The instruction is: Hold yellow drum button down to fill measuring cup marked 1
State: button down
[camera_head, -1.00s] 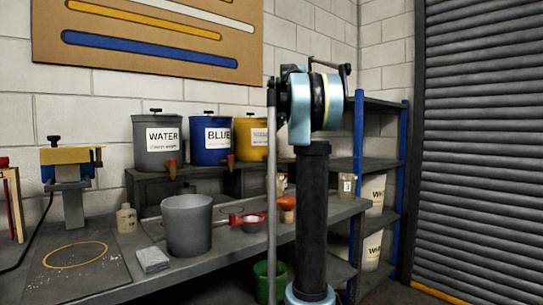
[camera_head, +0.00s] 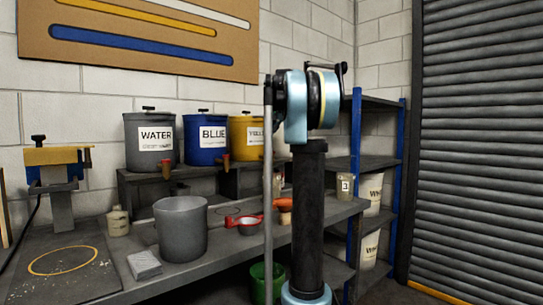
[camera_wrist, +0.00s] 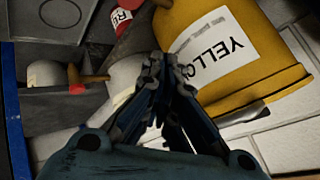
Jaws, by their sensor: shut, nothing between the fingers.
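The yellow drum (camera_head: 247,138) stands on a raised shelf, its right side hidden behind my arm in the head view. In the wrist view the yellow drum (camera_wrist: 235,60) fills the upper right, its label upside down. My gripper (camera_wrist: 164,60) is shut and empty, its fingertips beside the drum's left edge in that picture; I cannot tell whether they touch it. The button cannot be made out clearly. Pale cup-like containers (camera_wrist: 125,72) lie left of the fingers, with no readable number. No cup marked 1 is readable.
A green bucket (camera_head: 262,285) is below. A roller shutter (camera_head: 475,150) closes the right.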

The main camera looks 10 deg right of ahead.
send_over(272, 153)
jog(key=w+d, duration=0.1)
jog(key=w, duration=0.1)
jog(key=shift+s+f, duration=0.15)
jog(key=shift+f, duration=2.95)
jog(key=shift+f, duration=0.8)
dwell(3.8)
